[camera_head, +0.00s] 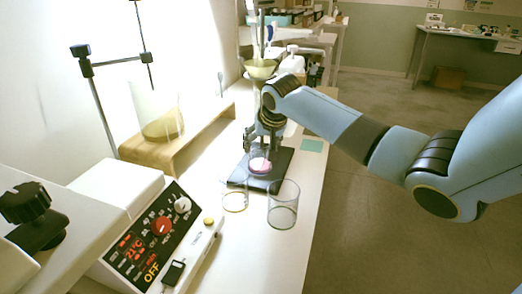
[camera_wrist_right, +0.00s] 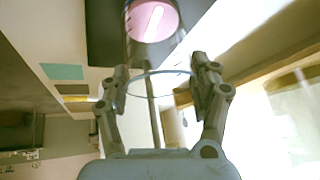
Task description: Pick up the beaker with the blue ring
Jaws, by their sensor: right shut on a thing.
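In the wrist view, a clear glass beaker with a thin blue ring (camera_wrist_right: 158,73) is between the two fingers of my right gripper (camera_wrist_right: 163,82), which is shut on it. Pink content (camera_wrist_right: 152,20) with a white bar shows toward its far end. In the head view, my right gripper (camera_head: 267,128) is over the dark plate (camera_head: 279,162), and the pink content (camera_head: 260,165) shows just below it. Most of the beaker is hidden there by the gripper. I cannot tell whether the beaker touches the plate. My left gripper is not in view.
A clear glass beaker (camera_head: 283,206) and a shorter yellow-ringed glass (camera_head: 235,199) stand in front of the plate. A control box (camera_head: 150,240) is at the front left. A wooden stand (camera_head: 165,148) is at the left. A funnel (camera_head: 260,70) is behind the gripper.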

